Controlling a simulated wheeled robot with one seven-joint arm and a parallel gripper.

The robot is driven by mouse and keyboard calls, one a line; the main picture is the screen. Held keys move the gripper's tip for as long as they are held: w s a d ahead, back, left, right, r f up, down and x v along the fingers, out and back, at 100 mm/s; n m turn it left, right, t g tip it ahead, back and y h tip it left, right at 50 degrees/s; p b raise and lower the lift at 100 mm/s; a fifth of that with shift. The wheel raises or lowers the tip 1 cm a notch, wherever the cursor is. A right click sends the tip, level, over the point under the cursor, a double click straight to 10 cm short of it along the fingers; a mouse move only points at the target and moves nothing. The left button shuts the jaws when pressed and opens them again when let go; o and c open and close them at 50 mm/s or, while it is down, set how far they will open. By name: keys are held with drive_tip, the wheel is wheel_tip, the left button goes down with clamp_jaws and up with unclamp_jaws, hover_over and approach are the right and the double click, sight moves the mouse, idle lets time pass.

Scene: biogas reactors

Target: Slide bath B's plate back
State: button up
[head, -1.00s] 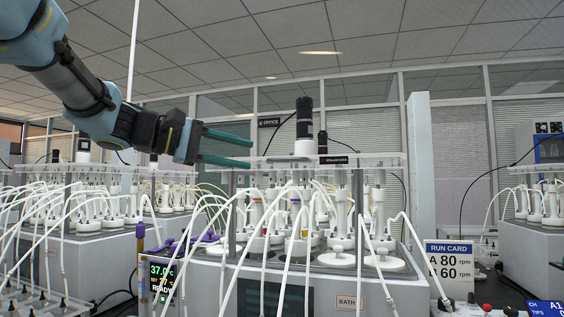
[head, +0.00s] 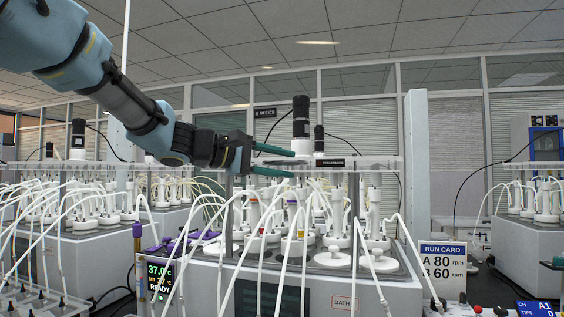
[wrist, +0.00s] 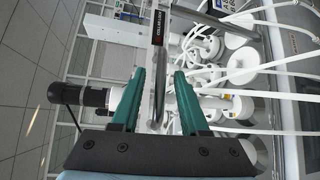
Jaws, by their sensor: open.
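A clear plate (head: 375,162) with a black label lies flat on posts above the bath (head: 385,295) in the middle. The bath's front sign reads BATH; its letter is hidden by a tube. My gripper (head: 288,162) is open at the plate's front edge, one green finger above the plate's level and one below. In the wrist view, the plate (wrist: 158,75) shows edge-on between my gripper's fingers (wrist: 159,78), with gaps on both sides. A black stirrer motor (head: 302,118) stands above the plate, just beyond the fingertips.
White tubes (head: 285,235) arch in front of the bath over several white-capped bottles. A run card (head: 442,265) stands at the right. A white column (head: 418,170) rises right of the plate. Other baths stand at the left (head: 90,250) and right (head: 530,245).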

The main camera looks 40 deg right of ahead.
drive_tip(key=shift+c, duration=0.4)
clamp_jaws()
idle(0.9)
